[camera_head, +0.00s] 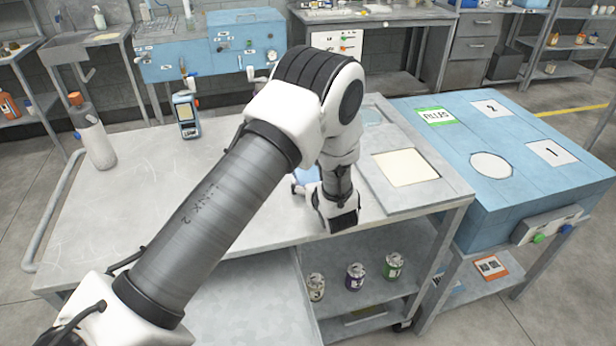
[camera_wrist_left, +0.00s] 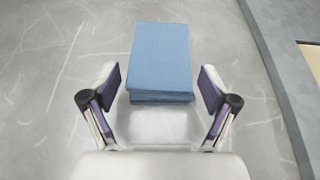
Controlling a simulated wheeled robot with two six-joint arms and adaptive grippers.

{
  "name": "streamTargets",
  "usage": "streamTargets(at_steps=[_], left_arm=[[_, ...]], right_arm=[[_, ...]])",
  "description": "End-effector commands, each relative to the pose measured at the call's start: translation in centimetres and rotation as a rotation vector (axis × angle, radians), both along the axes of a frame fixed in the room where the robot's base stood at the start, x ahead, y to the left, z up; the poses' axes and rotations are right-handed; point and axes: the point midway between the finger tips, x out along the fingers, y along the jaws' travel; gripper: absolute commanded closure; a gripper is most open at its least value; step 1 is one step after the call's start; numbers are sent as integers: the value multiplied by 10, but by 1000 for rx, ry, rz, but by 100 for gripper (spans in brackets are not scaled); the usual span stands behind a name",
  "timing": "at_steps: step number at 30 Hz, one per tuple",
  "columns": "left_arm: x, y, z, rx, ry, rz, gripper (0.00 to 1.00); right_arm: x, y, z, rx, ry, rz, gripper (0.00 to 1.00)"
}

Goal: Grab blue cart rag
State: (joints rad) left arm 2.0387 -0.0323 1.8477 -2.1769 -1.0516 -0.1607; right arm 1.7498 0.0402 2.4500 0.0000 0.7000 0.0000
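The blue rag (camera_wrist_left: 160,58) is a folded stack lying flat on the pale cart top (camera_head: 110,225). In the left wrist view it lies just ahead of my left gripper (camera_wrist_left: 160,97), centred between the two fingers. The fingers are spread wide and nothing is between their pads that I can see held. In the head view a small part of the blue rag (camera_head: 307,176) shows beside the left gripper (camera_head: 310,187), which points down near the cart top; my own arm hides most of it. My right gripper is in neither view.
A bottle (camera_head: 92,135) and a handheld meter (camera_head: 185,115) stand on the cart top at the left. A raised panel with a cream inset (camera_head: 405,168) lies right of the gripper. Several cans (camera_head: 355,277) stand on the shelf below. A blue bench (camera_head: 500,150) stands at right.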

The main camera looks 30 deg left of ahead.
Motion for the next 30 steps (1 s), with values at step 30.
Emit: streamTargets(at_steps=[30], left_arm=[[-3, 2, 101, -1, -2, 16, 66]], right_arm=[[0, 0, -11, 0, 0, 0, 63]])
